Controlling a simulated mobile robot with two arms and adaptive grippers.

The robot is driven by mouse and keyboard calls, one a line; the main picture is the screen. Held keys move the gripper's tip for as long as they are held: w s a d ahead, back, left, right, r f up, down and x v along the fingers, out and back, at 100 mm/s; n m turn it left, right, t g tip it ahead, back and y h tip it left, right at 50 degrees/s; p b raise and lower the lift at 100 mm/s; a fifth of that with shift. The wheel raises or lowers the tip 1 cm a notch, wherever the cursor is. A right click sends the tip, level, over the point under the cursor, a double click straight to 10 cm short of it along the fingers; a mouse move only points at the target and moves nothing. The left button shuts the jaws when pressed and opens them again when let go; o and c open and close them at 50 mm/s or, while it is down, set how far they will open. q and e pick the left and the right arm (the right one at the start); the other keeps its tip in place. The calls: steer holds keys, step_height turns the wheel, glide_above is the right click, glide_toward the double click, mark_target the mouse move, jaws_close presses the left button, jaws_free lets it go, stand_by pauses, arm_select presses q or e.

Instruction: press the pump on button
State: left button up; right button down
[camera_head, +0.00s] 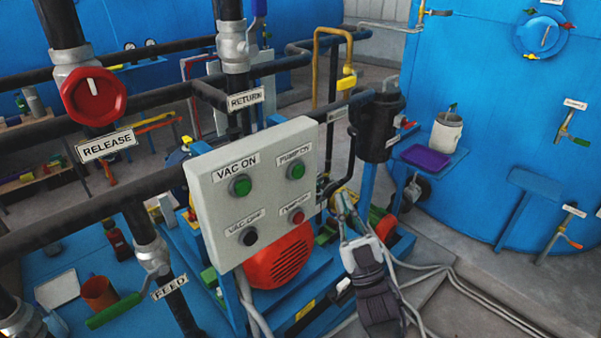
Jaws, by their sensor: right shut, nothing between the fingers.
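The pump on button (296,170) is a round green button in the upper right of a pale control panel (218,196), under a "PUMP ON" label. The panel also has a green vac on button (240,186) at upper left, a black vac off button (248,236) below it and a red button (297,216) at lower right. My right gripper (345,203) is to the right of the panel and lower than the pump on button. It is shut and empty, apart from the button in the picture. My left gripper is out of view.
An orange-red motor (280,260) sits below the panel. Black pipes and a red release valve knob (94,95) are at the left. A dark cylinder (379,125) stands behind my right gripper. A large blue tank (480,90) fills the right side.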

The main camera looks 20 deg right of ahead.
mark_target(299, 172)
steer(key=w+a+b, duration=0.2)
steer(key=w+a, duration=0.1)
steer(key=w, duration=0.5)
steer(key=shift+w+b, duration=0.2)
steer(key=shift+b, duration=0.1)
steer(key=shift+w, duration=0.15)
stand_by(1.3)
steer(key=shift+w+a, duration=0.1)
steer(key=shift+w, duration=0.15)
